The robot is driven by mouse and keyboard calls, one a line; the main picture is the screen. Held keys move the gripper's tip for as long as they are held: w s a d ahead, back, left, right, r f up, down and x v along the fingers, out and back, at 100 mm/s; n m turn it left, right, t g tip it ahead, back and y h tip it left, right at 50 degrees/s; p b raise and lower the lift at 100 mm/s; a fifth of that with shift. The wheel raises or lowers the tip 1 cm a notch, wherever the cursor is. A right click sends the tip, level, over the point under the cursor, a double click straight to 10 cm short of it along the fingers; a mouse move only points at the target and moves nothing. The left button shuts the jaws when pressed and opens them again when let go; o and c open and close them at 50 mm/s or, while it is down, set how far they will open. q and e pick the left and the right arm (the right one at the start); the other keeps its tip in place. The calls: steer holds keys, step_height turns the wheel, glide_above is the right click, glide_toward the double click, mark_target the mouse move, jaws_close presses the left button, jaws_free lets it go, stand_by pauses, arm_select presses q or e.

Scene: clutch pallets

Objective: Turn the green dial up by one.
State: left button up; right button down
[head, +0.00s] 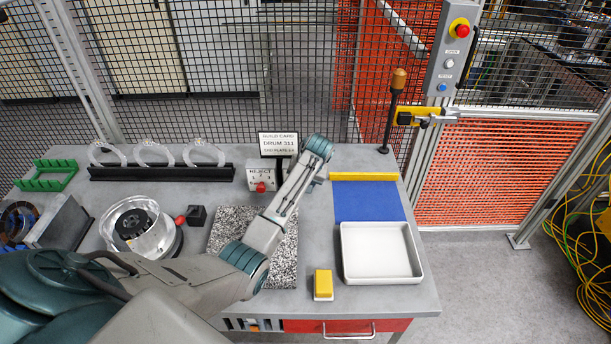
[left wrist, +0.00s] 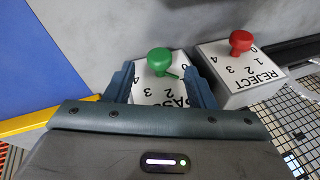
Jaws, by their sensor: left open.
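The green dial (left wrist: 160,61) is a round knob with a small pointer on a white numbered box face (left wrist: 150,92), in the left wrist view. Its pointer slants to the lower right in that view; the number it points at cannot be read. My left gripper (left wrist: 158,76) is open, one finger on each side of the green dial, with gaps showing beside the knob. In the head view my left arm reaches across the bench, and its wrist hides the green dial and the fingertips. My right gripper is not in view.
The REJECT box (head: 262,179) with a red knob (left wrist: 240,41) stands close beside the green dial's box. A build card sign (head: 278,144) stands behind. A blue mat (head: 367,203), white tray (head: 380,275) and yellow block (head: 323,283) lie to the right.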

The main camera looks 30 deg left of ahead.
arm_select(q)
steer(key=b+v, duration=0.2)
steer(key=v, duration=0.5)
steer(key=shift+r, duration=0.25)
steer(key=shift+d, duration=0.1)
